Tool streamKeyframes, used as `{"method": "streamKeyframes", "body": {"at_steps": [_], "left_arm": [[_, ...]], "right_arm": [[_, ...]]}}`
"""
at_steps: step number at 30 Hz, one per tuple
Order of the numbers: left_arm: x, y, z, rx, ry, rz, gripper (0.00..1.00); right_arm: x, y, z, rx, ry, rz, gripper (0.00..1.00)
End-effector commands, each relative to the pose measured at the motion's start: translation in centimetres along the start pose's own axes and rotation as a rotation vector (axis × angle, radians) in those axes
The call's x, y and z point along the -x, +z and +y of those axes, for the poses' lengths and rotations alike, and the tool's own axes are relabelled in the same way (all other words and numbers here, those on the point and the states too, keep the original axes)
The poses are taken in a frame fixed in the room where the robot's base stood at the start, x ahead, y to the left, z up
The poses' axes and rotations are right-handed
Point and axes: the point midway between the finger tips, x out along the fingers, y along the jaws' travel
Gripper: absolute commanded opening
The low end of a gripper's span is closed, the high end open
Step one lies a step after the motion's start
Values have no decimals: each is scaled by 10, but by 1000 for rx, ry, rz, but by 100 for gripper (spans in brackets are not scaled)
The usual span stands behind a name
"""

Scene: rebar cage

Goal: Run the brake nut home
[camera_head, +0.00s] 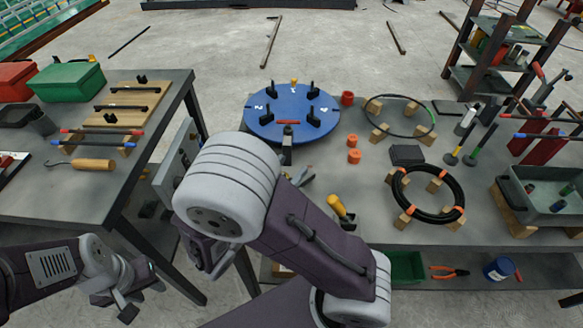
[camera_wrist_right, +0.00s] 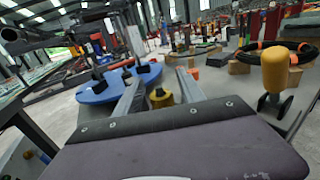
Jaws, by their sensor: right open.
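A blue disc (camera_head: 270,124) with several black upright posts and white numbers sits on the grey bench; it also shows in the right wrist view (camera_wrist_right: 98,92). A small yellow piece (camera_head: 294,82) stands at its far edge. My right gripper (camera_wrist_right: 159,88) is open, its two grey fingers pointing toward the bench. A yellow knob (camera_wrist_right: 160,98) shows between the fingers; I cannot tell whether it is the brake nut or whether they touch it. My right arm hides that area in the head view. My left gripper (camera_head: 128,290) hangs low at the left; its opening is unclear.
A yellow-handled tool (camera_head: 337,206) stands near the bench's front; its handle (camera_wrist_right: 275,70) rises right of my right gripper. A black coil (camera_head: 456,190) and orange pieces (camera_head: 354,156) lie to the right. A second table (camera_head: 40,199) with tools is at left, with a gap between.

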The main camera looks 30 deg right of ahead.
Motion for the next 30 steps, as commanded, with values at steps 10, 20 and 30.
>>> {"method": "streamKeyframes", "body": {"at_steps": [10,20,30], "left_arm": [[-2,0,0,0,0,0,36],[-2,0,0,0,0,0,36],[15,-2,0,0,0,0,36]], "right_arm": [[-13,0,0,0,0,1,46],[-13,0,0,0,-1,1,0],[-13,4,-3,2,-93,1,0]]}}
